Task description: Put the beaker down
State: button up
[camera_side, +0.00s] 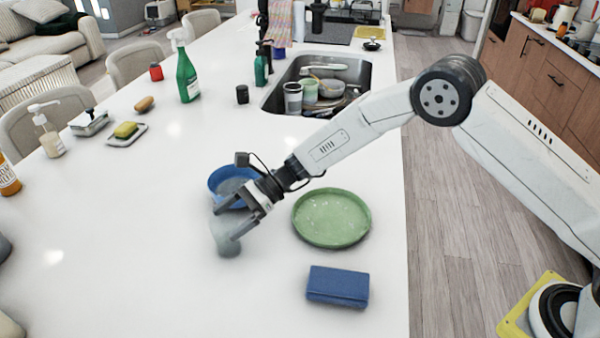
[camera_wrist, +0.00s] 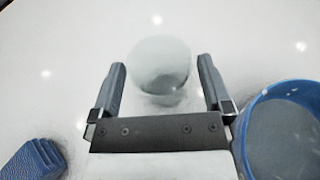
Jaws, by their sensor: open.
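The beaker (camera_side: 226,240) is a small pale grey-green vessel on the white counter in the side view. In the wrist view the beaker (camera_wrist: 160,66) shows as a pale round shape between and a little beyond the fingertips. My gripper (camera_side: 228,222) is open, with its fingers at either side of the beaker. In the wrist view my gripper (camera_wrist: 160,78) has a gap to the beaker on both sides. The beaker looks upright on the counter, though its far side is partly hidden by the fingers in the side view.
A blue bowl (camera_side: 216,184) stands close behind my gripper. A green plate (camera_side: 332,218) lies to the right, and a blue block (camera_side: 338,286) lies nearer the front. A sink (camera_side: 318,84) with dishes is at the back. The counter left of the beaker is clear.

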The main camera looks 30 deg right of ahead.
jog(key=v, duration=1)
jog(key=shift+d, duration=0.15)
jog(key=shift+r, duration=0.1)
jog(key=s+d+n+t+h, duration=0.3)
jog(key=s+d+n+h, duration=1.1)
jog(key=s+d, duration=0.7)
jog(key=s+n, duration=0.1)
jog(key=n, duration=0.2)
jog(key=shift+s+d+n, duration=0.4)
